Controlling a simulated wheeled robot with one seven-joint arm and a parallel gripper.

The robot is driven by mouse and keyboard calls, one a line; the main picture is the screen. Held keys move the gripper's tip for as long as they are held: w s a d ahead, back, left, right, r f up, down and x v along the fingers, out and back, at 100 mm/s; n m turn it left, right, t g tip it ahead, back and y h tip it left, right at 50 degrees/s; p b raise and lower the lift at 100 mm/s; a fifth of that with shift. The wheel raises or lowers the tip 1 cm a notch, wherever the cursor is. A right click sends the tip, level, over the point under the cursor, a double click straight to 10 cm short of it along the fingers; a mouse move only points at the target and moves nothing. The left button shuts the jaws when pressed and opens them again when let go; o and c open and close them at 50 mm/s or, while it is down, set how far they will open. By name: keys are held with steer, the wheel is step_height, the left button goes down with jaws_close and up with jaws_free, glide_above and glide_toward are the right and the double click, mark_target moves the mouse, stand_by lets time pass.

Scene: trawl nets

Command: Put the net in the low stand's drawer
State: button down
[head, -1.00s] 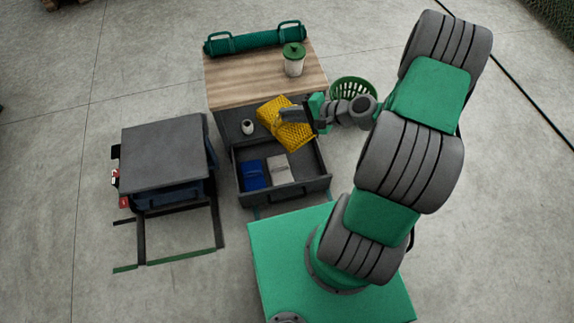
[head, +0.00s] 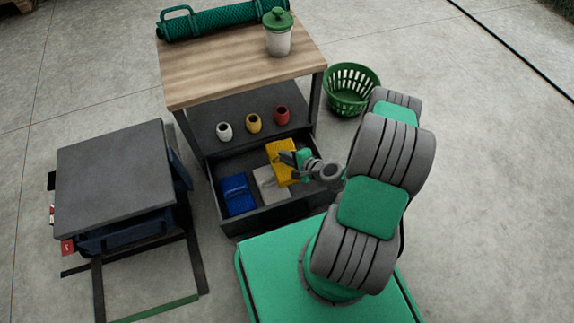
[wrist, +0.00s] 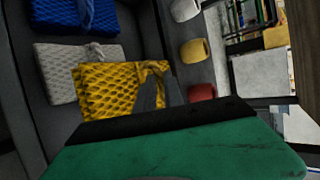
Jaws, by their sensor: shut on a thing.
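The yellow net (head: 280,160) is a folded mesh bundle inside the open drawer (head: 291,213) of the low wooden-topped stand (head: 225,65). My gripper (head: 290,159) is shut on the net's near right part, low in the drawer. In the wrist view the yellow net (wrist: 110,92) lies beside a grey net (wrist: 62,70), with the fingers (wrist: 158,92) on it. Whether it rests on the drawer floor is hard to tell. The grey net also shows in the head view (head: 266,182), with a blue net (head: 238,195) to its left.
White (head: 224,131), yellow (head: 253,123) and red (head: 281,115) cups stand on the shelf above the drawer. A lidded jar (head: 278,38) and a green roll (head: 215,22) are on top. A green basket (head: 350,90) stands right; a dark table (head: 110,170) stands left.

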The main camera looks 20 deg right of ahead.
steer(key=w+d+f, duration=0.1)
steer(key=d+f+b, duration=0.1)
steer(key=w+d+f+b, duration=0.1)
steer(key=d, duration=0.1)
steer(key=shift+w, duration=0.35)
steer(key=d+f+b, duration=0.1)
steer(key=f, duration=0.1)
steer(key=w+d+f+b, duration=0.1)
steer(key=f+b, duration=0.1)
steer(key=f, duration=0.1)
steer(key=w+d+f+b, duration=0.1)
steer(key=d+f+b, duration=0.1)
steer(key=f, duration=0.1)
steer(key=shift+w+f, duration=0.2)
steer(key=shift+w, duration=0.05)
steer(key=shift+d+r, duration=0.1)
steer(key=shift+r, duration=0.05)
steer(key=c, duration=1.5)
jaws_free()
steer(key=shift+o, duration=0.2)
